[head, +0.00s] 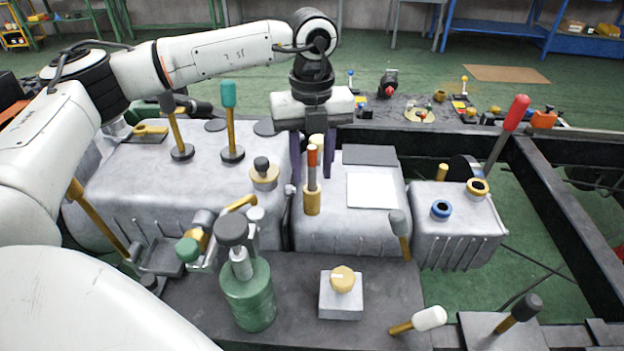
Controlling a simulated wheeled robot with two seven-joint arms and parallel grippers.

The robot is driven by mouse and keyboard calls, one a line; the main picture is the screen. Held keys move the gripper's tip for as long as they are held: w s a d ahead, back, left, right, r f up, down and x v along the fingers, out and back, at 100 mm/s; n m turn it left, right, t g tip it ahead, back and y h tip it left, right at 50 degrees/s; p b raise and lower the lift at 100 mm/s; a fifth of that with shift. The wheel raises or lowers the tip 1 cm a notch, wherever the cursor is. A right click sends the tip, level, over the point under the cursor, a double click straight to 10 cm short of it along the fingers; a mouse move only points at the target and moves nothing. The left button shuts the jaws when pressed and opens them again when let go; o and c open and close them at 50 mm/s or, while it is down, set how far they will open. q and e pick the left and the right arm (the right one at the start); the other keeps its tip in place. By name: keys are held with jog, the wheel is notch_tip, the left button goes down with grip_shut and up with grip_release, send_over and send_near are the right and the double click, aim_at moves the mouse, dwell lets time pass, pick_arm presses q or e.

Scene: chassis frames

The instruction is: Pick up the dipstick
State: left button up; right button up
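What looks like the dipstick is a thin upright stick with an orange-red top (312,156), standing in a brass-coloured socket (312,202) at the left front of the middle grey metal block. My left gripper (312,178) points down over this block. Its two dark purple fingers are apart, one on each side of the stick in the picture. The stick appears in front of the fingers, and I cannot tell whether it lies between them. No contact shows. A cream-topped cylinder also shows between the fingers. My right gripper is not in view.
A green bottle (248,295) with a dark cap and a small block with a yellow knob (342,279) stand in front. Teal-topped (229,94) and red-handled (515,112) levers rise left and right. A white sheet (371,190) lies on the middle block. Black frame rails (560,200) run at right.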

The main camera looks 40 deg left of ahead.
pick_arm(q)
grip_shut()
jog(key=shift+r, duration=0.15)
notch_tip(320, 180, up, 11)
jog(key=shift+f+p, duration=0.15)
jog(key=shift+p, duration=0.15)
dwell(0.3)
